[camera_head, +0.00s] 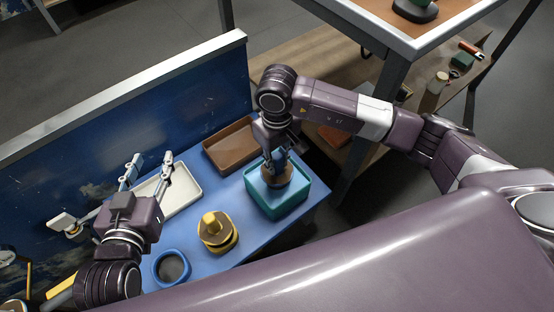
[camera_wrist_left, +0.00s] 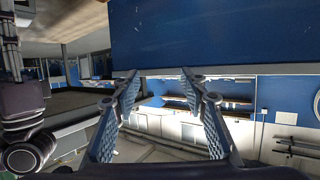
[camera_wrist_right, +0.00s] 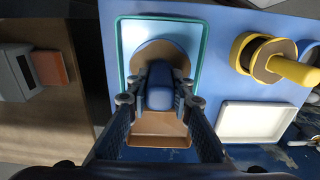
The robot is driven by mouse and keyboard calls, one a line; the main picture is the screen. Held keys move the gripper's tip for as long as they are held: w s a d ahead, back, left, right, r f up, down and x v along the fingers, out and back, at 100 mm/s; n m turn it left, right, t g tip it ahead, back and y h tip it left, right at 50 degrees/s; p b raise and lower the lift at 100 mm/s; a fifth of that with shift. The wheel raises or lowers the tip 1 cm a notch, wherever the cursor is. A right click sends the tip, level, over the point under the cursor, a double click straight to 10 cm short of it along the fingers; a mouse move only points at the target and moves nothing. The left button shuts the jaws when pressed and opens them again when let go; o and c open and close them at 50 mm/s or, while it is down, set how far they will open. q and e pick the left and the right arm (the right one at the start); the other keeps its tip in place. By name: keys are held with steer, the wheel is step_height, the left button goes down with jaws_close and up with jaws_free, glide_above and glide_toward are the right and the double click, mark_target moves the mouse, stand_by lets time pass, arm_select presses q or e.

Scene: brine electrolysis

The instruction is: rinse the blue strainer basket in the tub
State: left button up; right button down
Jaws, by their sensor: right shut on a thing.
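The teal tub (camera_head: 291,208) stands at the right end of the blue table; its rim also shows in the right wrist view (camera_wrist_right: 205,40). My right gripper (camera_head: 275,163) points down over it and is shut on the blue handle (camera_wrist_right: 160,88) of the blue strainer basket. The basket's round brown top (camera_wrist_right: 148,52) lies within the tub's outline. How deep the basket sits is hidden. My left gripper (camera_head: 151,160) is open and empty above the white tray, raised toward the blue panel. Its spread fingers show in the left wrist view (camera_wrist_left: 158,90).
A white tray (camera_head: 187,190) and a brown tray (camera_head: 222,147) lie along the blue panel (camera_head: 130,110). A wooden shelf (camera_head: 335,88) with items lies beyond the table.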

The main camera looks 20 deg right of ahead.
steer(key=shift+f+b, duration=0.4)
steer(key=shift+f, duration=0.05)
steer(key=shift+f+b, duration=0.45)
steer(key=shift+f, duration=0.05)
steer(key=shift+f+b, duration=0.45)
arm_select(q)
step_height(320, 180, up, 18)
steer(key=s+d+t+h, duration=0.1)
steer(key=d+t+h, duration=0.1)
steer(key=t, duration=0.7)
steer(key=shift+s+r+t+h+b, duration=0.25)
steer(key=shift+h+b, duration=0.2)
steer(key=shift+h, duration=0.25)
arm_select(e)
steer(key=shift+f, duration=0.45)
stand_by(3.8)
